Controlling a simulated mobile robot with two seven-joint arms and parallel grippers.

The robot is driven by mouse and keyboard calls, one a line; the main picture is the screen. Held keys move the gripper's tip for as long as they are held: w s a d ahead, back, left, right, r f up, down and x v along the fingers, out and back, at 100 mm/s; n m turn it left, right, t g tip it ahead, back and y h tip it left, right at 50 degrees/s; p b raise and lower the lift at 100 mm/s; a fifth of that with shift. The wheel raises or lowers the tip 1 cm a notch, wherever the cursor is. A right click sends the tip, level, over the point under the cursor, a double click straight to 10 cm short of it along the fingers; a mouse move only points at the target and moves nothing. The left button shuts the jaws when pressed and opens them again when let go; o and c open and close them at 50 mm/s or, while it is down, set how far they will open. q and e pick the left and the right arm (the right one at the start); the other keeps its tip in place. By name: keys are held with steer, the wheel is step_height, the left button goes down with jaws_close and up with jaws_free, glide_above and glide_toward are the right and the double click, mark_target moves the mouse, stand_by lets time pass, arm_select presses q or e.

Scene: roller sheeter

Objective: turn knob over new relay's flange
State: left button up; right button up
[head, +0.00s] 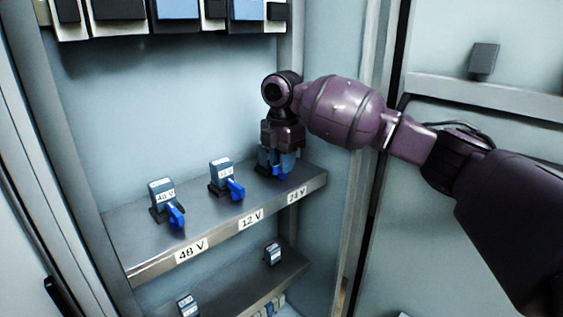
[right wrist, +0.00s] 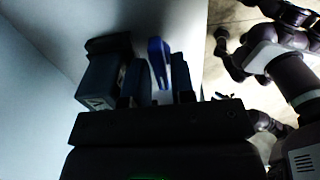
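My right gripper (head: 277,163) is at the 24 V place, at the right end of the upper shelf, pointing down. It mostly hides the relay there; a bit of bright blue knob (head: 279,172) shows below the fingers. In the right wrist view the two fingers (right wrist: 160,90) stand apart, with the blue knob (right wrist: 158,60) showing in the gap between them. I cannot tell whether they touch it. The relay's dark blue body (right wrist: 103,80) with a white label is just left of the fingers. The flange cannot be made out. My left gripper is not in view.
The grey shelf (head: 190,228) also holds a 48 V relay (head: 162,190) and a 12 V relay (head: 221,171), each with a blue knob. A lower shelf (head: 240,290) holds smaller relays. The cabinet's right side wall (head: 335,130) is close to my right gripper.

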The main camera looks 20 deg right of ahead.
jaws_close()
